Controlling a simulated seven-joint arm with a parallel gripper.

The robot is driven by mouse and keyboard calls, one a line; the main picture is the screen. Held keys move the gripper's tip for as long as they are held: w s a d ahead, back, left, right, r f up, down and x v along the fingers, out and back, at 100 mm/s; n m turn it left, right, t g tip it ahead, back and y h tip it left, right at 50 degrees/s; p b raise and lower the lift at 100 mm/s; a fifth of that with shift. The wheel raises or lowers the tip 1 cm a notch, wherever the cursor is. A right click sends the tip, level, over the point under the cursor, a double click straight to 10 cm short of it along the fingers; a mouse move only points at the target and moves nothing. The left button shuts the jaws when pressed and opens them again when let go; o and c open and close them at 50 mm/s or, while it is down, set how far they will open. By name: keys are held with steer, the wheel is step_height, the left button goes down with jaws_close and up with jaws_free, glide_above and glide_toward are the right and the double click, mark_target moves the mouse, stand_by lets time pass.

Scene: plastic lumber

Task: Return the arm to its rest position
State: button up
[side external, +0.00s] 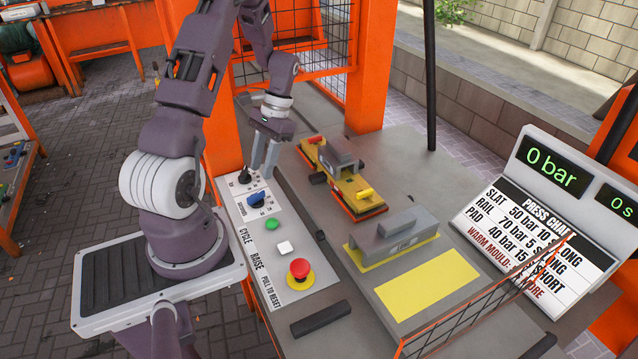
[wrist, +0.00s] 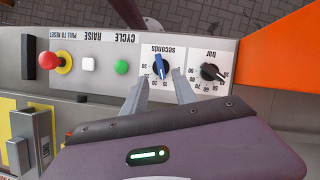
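My gripper (side external: 263,168) hangs fingers-down over the control panel (side external: 306,292), near the blue seconds knob (side external: 257,198). In the wrist view my gripper (wrist: 158,80) has its two fingers apart, with nothing held between them. The blue knob (wrist: 160,66) shows just beyond the gap between the fingertips. In the side view the tips look a little above the knob and apart from it. My arm is bent, reaching from its base at the left to the panel.
The panel also has a black bar knob (wrist: 211,72), green button (side external: 271,224), white button (side external: 284,247) and red stop button (side external: 299,268). The display (side external: 551,170) reads 0 bar. An orange post (side external: 371,65) stands behind.

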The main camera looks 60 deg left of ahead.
steer(key=w+d+r+m+t+y, duration=0.1)
steer(key=w+d+r+t, duration=0.1)
steer(key=d+r, duration=0.55)
steer(key=w+d+r+t+y, duration=0.1)
steer(key=w+d+r+t, duration=0.15)
steer(key=d+r, duration=0.55)
steer(key=s+d+r+m+t, duration=0.1)
steer(key=s+d+r+t, duration=0.1)
steer(key=s+d+r, duration=0.2)
steer(key=s+d+r+m+t, duration=0.1)
steer(key=s+d+r+t, duration=0.2)
steer(key=s+d, duration=0.3)
steer(key=d+r, duration=0.1)
steer(key=d, duration=0.2)
steer(key=shift+s+d+r+m+h, duration=0.15)
steer(key=shift+d+r+m+h, duration=0.05)
steer(key=shift+m+h, duration=0.1)
steer(key=shift+c, duration=0.2)
